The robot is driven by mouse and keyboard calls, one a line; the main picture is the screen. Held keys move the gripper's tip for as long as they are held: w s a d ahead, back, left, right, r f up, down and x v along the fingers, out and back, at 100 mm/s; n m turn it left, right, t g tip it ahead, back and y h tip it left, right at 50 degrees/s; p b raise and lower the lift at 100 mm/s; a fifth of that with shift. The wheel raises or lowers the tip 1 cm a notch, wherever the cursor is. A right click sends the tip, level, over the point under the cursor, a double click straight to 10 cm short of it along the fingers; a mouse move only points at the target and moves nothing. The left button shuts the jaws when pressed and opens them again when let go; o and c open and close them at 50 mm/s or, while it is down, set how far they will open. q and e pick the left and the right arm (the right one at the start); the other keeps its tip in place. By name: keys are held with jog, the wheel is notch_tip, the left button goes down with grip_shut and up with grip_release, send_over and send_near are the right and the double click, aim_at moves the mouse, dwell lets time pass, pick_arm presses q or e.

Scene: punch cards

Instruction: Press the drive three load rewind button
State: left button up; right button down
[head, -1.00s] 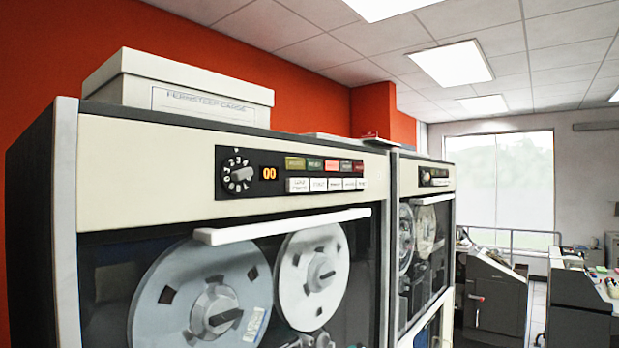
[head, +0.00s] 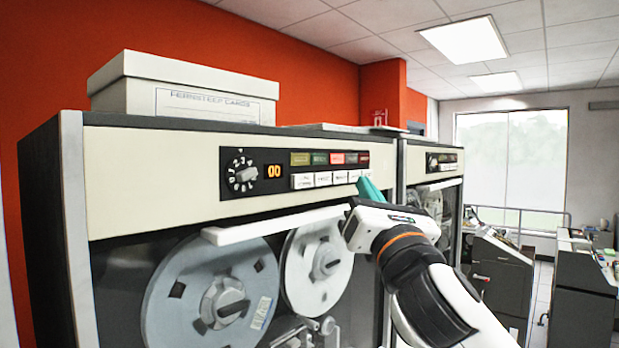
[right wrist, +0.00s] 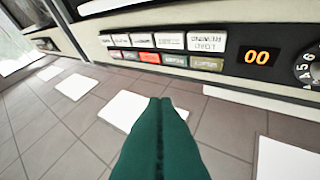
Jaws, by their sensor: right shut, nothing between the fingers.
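The near tape drive's control panel (head: 297,169) has a dial (head: 240,173), an orange "00" display (head: 274,171), a row of coloured lamps and a row of white buttons below. The leftmost white button (head: 302,181) seems to be the load rewind one; it shows upside down in the right wrist view as a "LOAD" button (right wrist: 207,42). I cannot tell the drive's number. My right gripper (head: 368,187) is shut and empty, its teal fingers in front of the row's right end. In the right wrist view its tips (right wrist: 160,102) look apart from the panel. My left gripper is out of view.
A white handle bar (head: 270,225) juts out below the panel, above the tape reels (head: 318,262). A white box (head: 185,90) sits on top of the drive. A second drive (head: 440,162) stands to the right. The space before the panel's left half is clear.

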aim_at(302, 181)
dwell(0.3)
jog(key=w+a, duration=0.5)
jog(key=a, duration=0.2)
dwell(0.3)
jog(key=shift+w+a+p, duration=0.2)
jog(key=shift+p, duration=0.1)
dwell(1.7)
jog(key=shift+w+a, duration=0.15)
jog(key=shift+a, duration=0.1)
